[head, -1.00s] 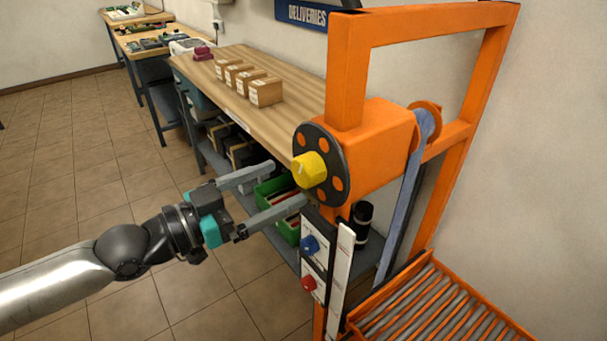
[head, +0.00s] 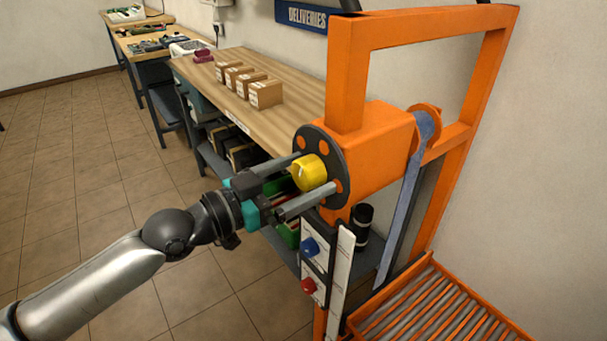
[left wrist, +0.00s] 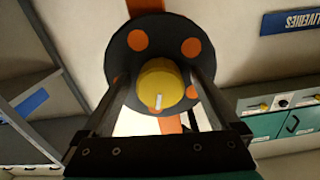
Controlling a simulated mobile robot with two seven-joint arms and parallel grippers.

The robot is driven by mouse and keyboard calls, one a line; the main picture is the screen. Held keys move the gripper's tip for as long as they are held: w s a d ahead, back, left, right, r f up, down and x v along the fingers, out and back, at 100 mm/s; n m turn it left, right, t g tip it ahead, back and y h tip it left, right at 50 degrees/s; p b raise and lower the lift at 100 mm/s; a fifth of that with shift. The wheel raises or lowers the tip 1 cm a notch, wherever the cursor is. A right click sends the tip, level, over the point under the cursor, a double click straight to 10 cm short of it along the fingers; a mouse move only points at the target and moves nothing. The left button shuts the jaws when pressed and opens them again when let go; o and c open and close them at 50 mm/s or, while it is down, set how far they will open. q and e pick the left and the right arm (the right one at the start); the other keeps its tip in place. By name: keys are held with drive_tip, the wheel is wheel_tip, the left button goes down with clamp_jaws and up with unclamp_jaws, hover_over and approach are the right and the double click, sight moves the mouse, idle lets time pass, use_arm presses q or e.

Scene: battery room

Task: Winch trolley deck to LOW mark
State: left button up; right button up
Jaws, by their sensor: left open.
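The orange winch trolley (head: 345,75) stands at the right in the head view. Its yellow knob (head: 309,173) sits at the centre of a dark disc (head: 324,152) with orange spots. My left gripper (head: 317,173) is open, with one finger on each side of the knob and the tips near the disc. In the left wrist view the yellow knob (left wrist: 160,84) lies between the open fingers, its white mark pointing down in that picture. I cannot tell if the fingers touch it. The roller deck (head: 440,310) is low at the right. No LOW mark is readable. My right gripper is not in view.
A panel below the winch has a blue knob (head: 310,246) and a red knob (head: 308,286). A wooden bench (head: 285,118) with several cartons stands behind. A green crate (head: 288,234) is on its lower shelf. The floor at left is clear.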

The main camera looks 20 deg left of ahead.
use_arm(q)
drive_tip(key=c, duration=1.4)
drive_tip(key=shift+r+n+p, duration=0.15)
drive_tip(key=shift+n+p, duration=0.6)
drive_tip(key=shift+n, duration=0.45)
drive_tip(key=shift+n+p, duration=0.45)
drive_tip(key=shift+n, duration=0.15)
drive_tip(key=o, duration=1.1)
drive_tip(key=shift+o, duration=1.5)
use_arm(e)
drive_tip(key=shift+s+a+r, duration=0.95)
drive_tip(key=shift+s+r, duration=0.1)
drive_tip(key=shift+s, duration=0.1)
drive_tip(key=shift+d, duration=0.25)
